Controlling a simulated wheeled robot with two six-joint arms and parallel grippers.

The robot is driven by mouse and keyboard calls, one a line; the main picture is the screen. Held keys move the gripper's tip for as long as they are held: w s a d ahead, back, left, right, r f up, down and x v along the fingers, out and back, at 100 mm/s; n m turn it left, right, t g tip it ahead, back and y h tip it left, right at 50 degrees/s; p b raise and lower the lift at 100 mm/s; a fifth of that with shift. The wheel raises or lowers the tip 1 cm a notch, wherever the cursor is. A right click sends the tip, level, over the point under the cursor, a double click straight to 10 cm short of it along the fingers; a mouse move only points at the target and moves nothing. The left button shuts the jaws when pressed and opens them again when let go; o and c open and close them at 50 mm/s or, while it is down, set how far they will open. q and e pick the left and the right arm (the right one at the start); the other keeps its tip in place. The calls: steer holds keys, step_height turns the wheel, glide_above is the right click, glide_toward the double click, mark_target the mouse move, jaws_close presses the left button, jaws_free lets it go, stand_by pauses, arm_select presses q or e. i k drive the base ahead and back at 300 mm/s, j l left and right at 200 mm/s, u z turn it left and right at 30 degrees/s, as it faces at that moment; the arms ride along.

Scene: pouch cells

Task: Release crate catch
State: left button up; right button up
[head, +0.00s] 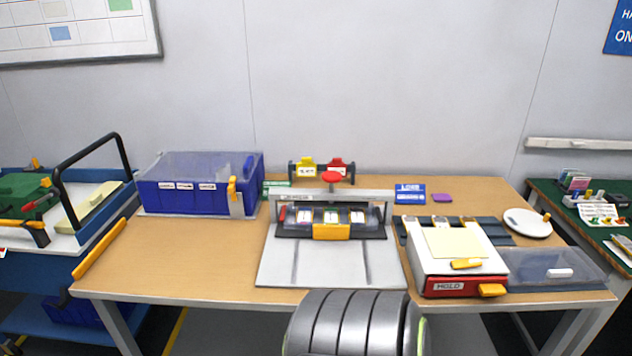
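A blue crate (200,205) with a clear lid (200,163) stands at the left back of the table. The lid lies over the crate's top. A yellow catch (233,189) stands upright at the crate's front right, above a pale plate. I cannot tell at this size whether it is fastened. Several white labels run along the crate's front.
A press fixture (330,262) with a red knob stands mid-table. A white-and-red box (462,260) marked "HOLD" and a clear tray (550,270) are at right. A blue cart (60,270) stands at left. Bare tabletop (190,255) lies before the crate.

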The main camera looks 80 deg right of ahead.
mark_target(231, 188)
steer(key=l+z, duration=0.1)
steer(key=z, duration=1.65)
steer(key=i+l+z, duration=0.15)
steer(key=i, duration=0.35)
steer(key=i+l+z, duration=0.2)
steer(key=i, duration=0.3)
